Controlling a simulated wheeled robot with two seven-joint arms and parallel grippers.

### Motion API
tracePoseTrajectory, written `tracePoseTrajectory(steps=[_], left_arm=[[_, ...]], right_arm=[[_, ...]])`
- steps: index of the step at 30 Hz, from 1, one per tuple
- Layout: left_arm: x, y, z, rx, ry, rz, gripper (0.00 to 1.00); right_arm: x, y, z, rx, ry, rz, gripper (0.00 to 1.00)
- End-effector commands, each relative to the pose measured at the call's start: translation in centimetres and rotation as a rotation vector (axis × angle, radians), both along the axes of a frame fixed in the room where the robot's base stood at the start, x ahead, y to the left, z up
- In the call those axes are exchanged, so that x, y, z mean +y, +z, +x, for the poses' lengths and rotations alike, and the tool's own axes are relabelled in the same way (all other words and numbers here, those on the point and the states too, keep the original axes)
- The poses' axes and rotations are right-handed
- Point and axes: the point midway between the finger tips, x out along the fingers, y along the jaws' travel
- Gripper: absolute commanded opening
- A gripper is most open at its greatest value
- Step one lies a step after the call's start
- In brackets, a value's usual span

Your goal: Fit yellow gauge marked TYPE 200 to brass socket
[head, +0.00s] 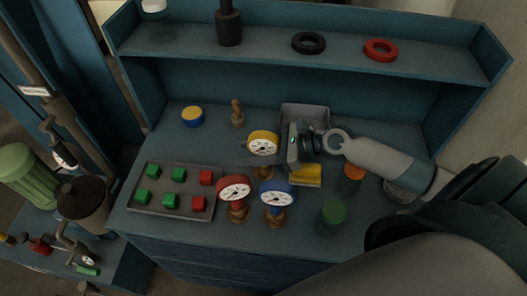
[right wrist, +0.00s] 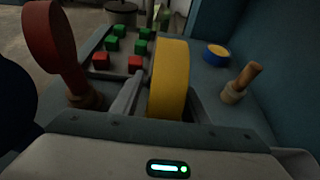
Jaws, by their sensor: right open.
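The yellow gauge (head: 263,143) has a round white dial and stands near the middle of the bench; its marking is too small to read. In the right wrist view the yellow gauge (right wrist: 170,78) shows edge-on between my fingers. My right gripper (head: 262,162) comes in from the right, open, with its fingers on either side of the gauge; contact cannot be told. A brass fitting (head: 237,118) with an upright peg stands behind the gauge; it also shows in the wrist view (right wrist: 234,93). It may be the socket. My left gripper is not in view.
A red gauge (head: 233,188) and blue gauge (head: 277,193) stand on brass bases in front. A tray (head: 150,209) of red and green cubes lies left. A yellow block (head: 307,176), orange-topped jar (head: 352,174) and green jar (head: 331,215) stand right. A shelf (head: 270,43) overhangs the back.

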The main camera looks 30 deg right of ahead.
Motion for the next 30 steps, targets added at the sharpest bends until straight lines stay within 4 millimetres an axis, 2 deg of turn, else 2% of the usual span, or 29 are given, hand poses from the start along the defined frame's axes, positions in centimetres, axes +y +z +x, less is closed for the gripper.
tracePoseTrajectory(steps=[5,10,24,30], left_arm=[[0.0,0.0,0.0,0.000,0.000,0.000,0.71],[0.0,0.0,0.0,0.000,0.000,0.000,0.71],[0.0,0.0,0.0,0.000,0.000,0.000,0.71],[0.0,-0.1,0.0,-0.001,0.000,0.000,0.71]], right_arm=[[0.0,0.0,0.0,0.000,0.000,0.000,0.41],[0.0,0.0,0.0,0.000,0.000,0.000,0.00],[-0.1,-0.1,-0.1,0.003,0.001,-0.002,0.00],[-0.1,0.9,-0.1,0.001,0.002,-0.004,0.00]])
